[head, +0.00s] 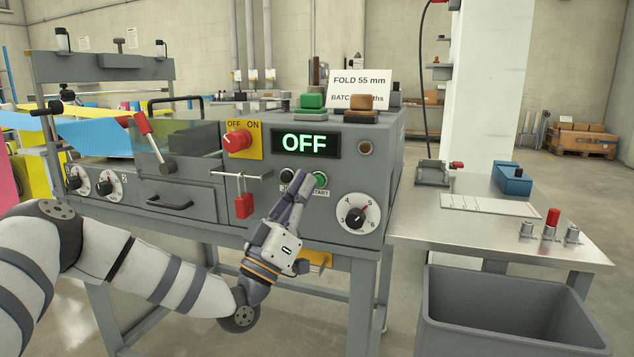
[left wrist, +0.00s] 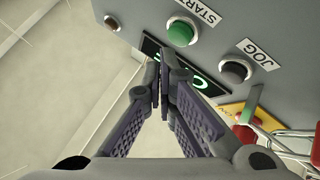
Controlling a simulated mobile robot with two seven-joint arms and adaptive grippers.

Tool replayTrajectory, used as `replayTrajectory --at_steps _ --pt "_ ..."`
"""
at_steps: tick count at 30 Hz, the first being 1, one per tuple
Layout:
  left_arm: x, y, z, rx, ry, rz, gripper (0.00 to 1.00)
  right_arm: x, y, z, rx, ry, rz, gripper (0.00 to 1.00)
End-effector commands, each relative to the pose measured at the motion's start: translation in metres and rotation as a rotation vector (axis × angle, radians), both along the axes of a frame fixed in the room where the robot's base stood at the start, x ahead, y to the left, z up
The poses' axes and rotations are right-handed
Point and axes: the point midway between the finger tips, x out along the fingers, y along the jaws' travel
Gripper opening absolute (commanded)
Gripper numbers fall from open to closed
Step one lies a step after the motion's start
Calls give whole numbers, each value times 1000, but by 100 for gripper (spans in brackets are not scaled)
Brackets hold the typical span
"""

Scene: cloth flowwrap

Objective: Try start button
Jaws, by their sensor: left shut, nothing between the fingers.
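The green start button (head: 320,180) sits on the grey machine's front panel, right of the dark jog button (head: 287,174) and below a display (head: 305,144) reading OFF in green. My left gripper (head: 303,176) is shut and empty, its fingertips in front of the panel between these two buttons. In the left wrist view, the green start button (left wrist: 180,34) and jog button (left wrist: 235,71) show clear beyond the shut fingers (left wrist: 158,68), which overlap the display. I cannot tell whether the fingertips touch the panel. My right gripper is not in view.
A red switch (head: 237,140) sits on a yellow OFF/ON plate, with a red padlock (head: 243,205) hanging below it. A dial (head: 357,213) is right of the buttons. A metal side table (head: 470,228) and grey bin (head: 510,310) stand at the right.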

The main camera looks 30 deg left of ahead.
Motion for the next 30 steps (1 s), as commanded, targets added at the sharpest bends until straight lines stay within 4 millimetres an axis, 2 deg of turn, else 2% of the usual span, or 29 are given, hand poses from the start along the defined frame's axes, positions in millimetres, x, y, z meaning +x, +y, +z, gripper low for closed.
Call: replayTrajectory --at_steps 6,30 --pt "7 1 -1 1 1 -1 0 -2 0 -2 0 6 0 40" --pt "13 3 -1 1 1 0 0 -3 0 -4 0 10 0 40"
